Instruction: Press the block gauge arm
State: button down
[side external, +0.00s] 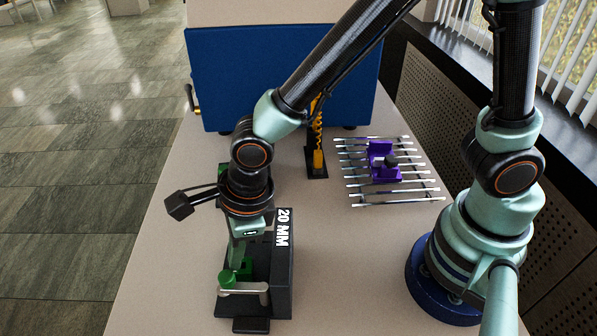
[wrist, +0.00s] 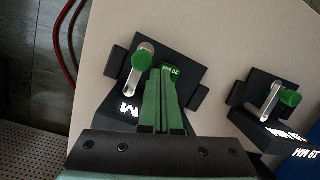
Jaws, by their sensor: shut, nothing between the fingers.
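A black block gauge marked "20 MM" (side external: 283,250) stands at the front of the table in the side external view. Its silver lever arm (side external: 252,287) carries a green knob (side external: 228,278) at the left end. In the wrist view the silver arm (wrist: 143,57) and green knob (wrist: 142,60) are just left of my fingertips. My gripper (side external: 240,264) points down over the gauge, and its green fingers (wrist: 166,78) are together and empty. A small green part shows at the fingertips. I cannot tell whether the fingers touch the gauge.
A second gauge (wrist: 268,110) with a silver arm and green knob stands to the right in the wrist view. A purple piece (side external: 382,160) sits on a metal rack (side external: 400,190). A blue box (side external: 270,80) stands at the back. The table between rack and gauge is clear.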

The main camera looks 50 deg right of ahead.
jog(key=w+v, duration=0.1)
jog(key=v, duration=0.9)
jog(key=shift+w+d, duration=0.35)
jog(key=shift+w, duration=0.3)
jog(key=d+r+n+t+h, duration=0.1)
jog(key=d+r+n, duration=0.2)
jog(key=d+n, duration=0.8)
jog(key=d+r+n+t, duration=0.2)
jog(key=d+r+n, duration=0.2)
jog(key=d+n, duration=0.8)
jog(key=shift+d+n+t+h, duration=0.25)
jog(key=shift+n+t+h, duration=0.05)
jog(key=shift+n+h, duration=0.1)
